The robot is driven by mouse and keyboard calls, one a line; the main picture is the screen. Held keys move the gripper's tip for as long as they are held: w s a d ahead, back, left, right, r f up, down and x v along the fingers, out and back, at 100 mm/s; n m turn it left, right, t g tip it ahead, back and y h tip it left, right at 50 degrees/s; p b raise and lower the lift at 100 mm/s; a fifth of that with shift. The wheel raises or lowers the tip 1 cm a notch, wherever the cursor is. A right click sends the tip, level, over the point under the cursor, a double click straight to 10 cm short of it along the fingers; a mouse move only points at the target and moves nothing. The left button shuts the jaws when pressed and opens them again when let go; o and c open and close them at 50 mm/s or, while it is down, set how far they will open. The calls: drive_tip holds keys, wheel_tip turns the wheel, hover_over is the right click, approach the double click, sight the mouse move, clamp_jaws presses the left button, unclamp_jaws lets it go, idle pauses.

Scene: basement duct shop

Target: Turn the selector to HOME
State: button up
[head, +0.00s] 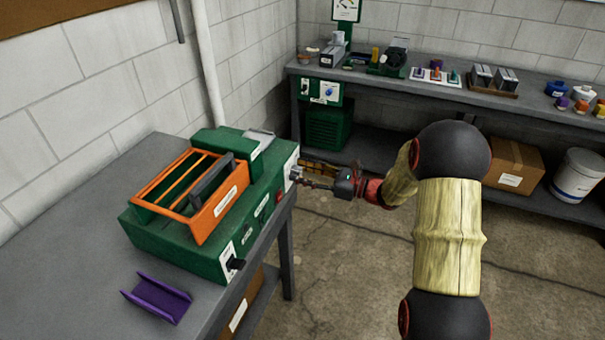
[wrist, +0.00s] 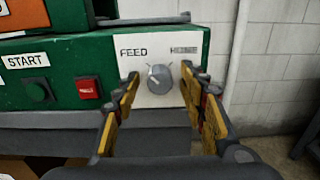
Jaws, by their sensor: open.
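The selector is a round grey knob (wrist: 161,79) on a white plate at the right end of the green machine's front, in the wrist view. FEED is printed at the plate's upper left and HOME at its upper right. A pale mark on the knob points up and left, toward FEED. My gripper (wrist: 160,76) is open, with one yellow-and-black finger to the left of the knob and the other to the right. Whether either finger touches it I cannot tell. In the head view my gripper (head: 300,178) reaches the machine's front (head: 262,208) at its far end.
A black switch (head: 235,264) is at the machine's near end. A purple channel piece (head: 157,298) lies on the grey bench (head: 70,245). Open floor lies right of the bench.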

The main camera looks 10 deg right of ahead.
drive_tip(key=shift+c, duration=0.9)
clamp_jaws()
